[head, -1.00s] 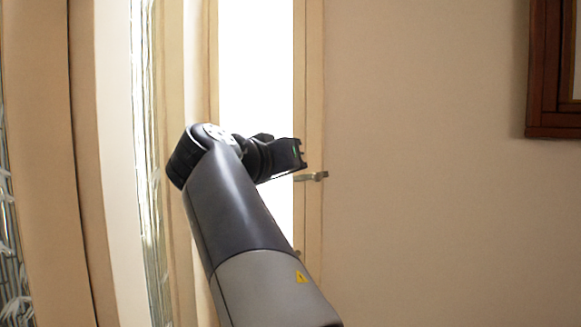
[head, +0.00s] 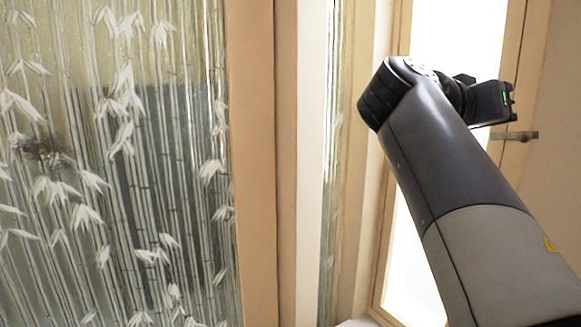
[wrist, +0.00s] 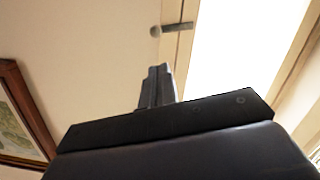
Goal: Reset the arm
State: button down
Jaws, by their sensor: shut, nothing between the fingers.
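My arm reaches up from the lower right in the head view, bent at its dark elbow. My gripper (head: 509,101) is at the end of the folded forearm, in front of a bright opening and just above a metal door handle (head: 515,136). In the wrist view my gripper (wrist: 158,72) points away from the camera with its fingers together and nothing between them. The handle (wrist: 172,28) also shows there, beyond the fingertips. I cannot tell the exact gap between gripper and handle.
A glass panel with a white bamboo pattern (head: 120,170) fills the left of the head view, edged by a wooden frame (head: 262,170). A bright opening (head: 455,40) is behind my arm. A framed picture (wrist: 22,115) hangs at left in the wrist view.

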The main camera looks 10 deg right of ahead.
jog(key=w+d+r+n+g+h+p, duration=0.1)
jog(key=w+d+n+p, duration=0.6)
jog(key=p, duration=0.9)
jog(key=shift+w+d+r+n+h+p, duration=0.15)
jog(key=shift+w+d+n+h+p, duration=0.2)
jog(key=shift+w+n, duration=1.2)
jog(key=shift+s+n, duration=0.5)
jog(key=shift+n, duration=0.05)
jog(key=shift+a, duration=0.1)
